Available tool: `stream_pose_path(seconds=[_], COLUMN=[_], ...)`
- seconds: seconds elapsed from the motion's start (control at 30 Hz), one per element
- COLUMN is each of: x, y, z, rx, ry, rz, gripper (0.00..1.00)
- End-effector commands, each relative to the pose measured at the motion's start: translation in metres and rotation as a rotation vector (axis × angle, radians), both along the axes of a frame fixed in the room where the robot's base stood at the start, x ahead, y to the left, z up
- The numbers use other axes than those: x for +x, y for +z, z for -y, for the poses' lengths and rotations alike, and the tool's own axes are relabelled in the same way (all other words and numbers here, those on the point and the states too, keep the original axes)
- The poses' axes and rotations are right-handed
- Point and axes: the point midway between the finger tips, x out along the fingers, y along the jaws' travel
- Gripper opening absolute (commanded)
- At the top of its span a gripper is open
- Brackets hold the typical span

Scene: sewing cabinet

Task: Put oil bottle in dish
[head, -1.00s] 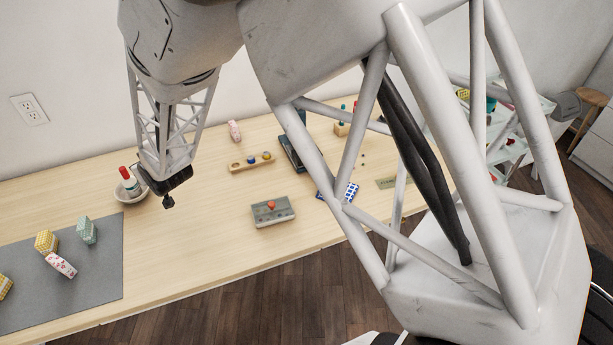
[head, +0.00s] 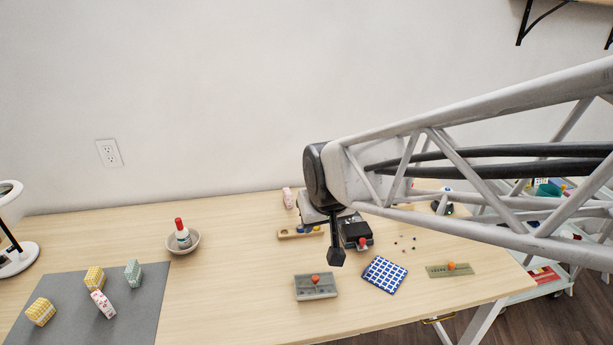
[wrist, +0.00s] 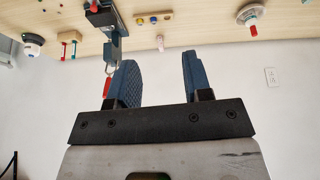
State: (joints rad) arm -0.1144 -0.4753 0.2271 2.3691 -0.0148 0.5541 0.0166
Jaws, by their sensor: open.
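The oil bottle (head: 182,234), white with a red cap, stands tilted in the round pale dish (head: 195,243) at the left of the table in the head view. In the wrist view, the dish (wrist: 251,14) with the bottle (wrist: 252,20) is at the top right, far from the fingers. My gripper (wrist: 158,82) is open and empty between its two blue-grey fingers. In the head view my gripper (head: 337,256) hangs above the table's middle, well to the right of the dish and not touching the bottle.
A black device (head: 357,233) lies below and beside my gripper. A wooden holder (head: 300,232), a grey box with an orange knob (head: 316,287) and a blue checked pad (head: 384,275) lie near it. A grey mat (head: 130,305) with several fabric blocks is at left. Table between dish and holder is clear.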

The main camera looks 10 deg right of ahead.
Motion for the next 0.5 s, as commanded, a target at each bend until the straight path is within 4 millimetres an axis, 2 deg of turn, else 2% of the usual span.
stream_pose_path(seconds=[0.03, 0.1, 0.3, 0.4, 0.5], x=[-0.02, -0.047, -0.112, -0.133, -0.145], y=[0.006, 0.01, 0.017, 0.018, 0.018], z=[0.011, 0.022, 0.045, 0.05, 0.053], rx=[-0.003, -0.006, -0.01, -0.011, -0.011], ry=[-0.02, -0.045, -0.1, -0.116, -0.126], rz=[-0.025, -0.067, -0.173, -0.207, -0.228], gripper=[0.45, 0.45, 0.45, 0.45, 0.45])
